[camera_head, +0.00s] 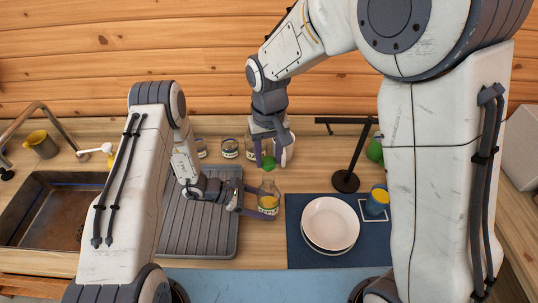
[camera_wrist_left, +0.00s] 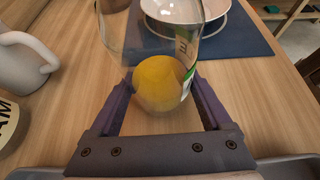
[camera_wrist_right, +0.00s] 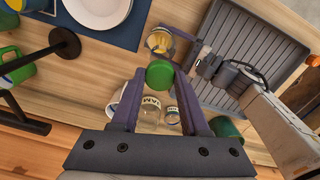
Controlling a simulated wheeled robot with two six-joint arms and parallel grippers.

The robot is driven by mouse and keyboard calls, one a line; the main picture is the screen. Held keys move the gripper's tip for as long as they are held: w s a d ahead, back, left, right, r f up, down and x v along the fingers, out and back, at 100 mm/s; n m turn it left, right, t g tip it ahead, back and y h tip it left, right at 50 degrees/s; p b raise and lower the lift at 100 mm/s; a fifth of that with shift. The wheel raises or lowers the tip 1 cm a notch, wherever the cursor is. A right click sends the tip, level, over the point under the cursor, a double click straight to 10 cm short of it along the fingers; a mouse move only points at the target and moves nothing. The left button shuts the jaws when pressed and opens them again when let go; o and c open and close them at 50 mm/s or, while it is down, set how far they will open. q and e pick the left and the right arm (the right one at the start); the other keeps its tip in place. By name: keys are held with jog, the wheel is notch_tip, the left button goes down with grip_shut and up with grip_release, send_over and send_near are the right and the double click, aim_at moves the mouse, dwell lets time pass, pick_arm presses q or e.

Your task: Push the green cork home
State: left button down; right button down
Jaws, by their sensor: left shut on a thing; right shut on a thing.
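A clear glass jar (camera_head: 268,188) with yellow contents and a label stands at the right edge of the grey drying mat. My left gripper (camera_head: 250,210) is shut on it from the left; in the left wrist view its fingers (camera_wrist_left: 160,105) flank the yellow contents (camera_wrist_left: 162,82). The green cork (camera_head: 268,163) is held by my right gripper (camera_head: 268,150), above the jar's mouth. The right wrist view shows the cork (camera_wrist_right: 159,73) between the fingertips, with the jar (camera_wrist_right: 160,42) just beyond it. The cork looks apart from the jar; its exact alignment is hard to tell.
The ribbed grey mat (camera_head: 195,240) lies left of the jar, beside the sink (camera_head: 45,215). A blue mat (camera_head: 300,255) with white plates (camera_head: 330,223) and a blue mug (camera_head: 377,200) is on the right. A black stand (camera_head: 345,181), several jars and a white mug are behind.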

aim_at(269, 170)
jog(key=shift+f, duration=0.1)
dwell(0.4)
jog(key=shift+f, duration=1.5)
jog(key=shift+f, duration=0.25)
jog(key=shift+f, duration=0.75)
jog(key=shift+r, duration=0.95)
jog(key=shift+f, duration=0.2)
dwell(0.5)
jog(key=shift+f, duration=0.75)
jog(key=shift+f, duration=0.1)
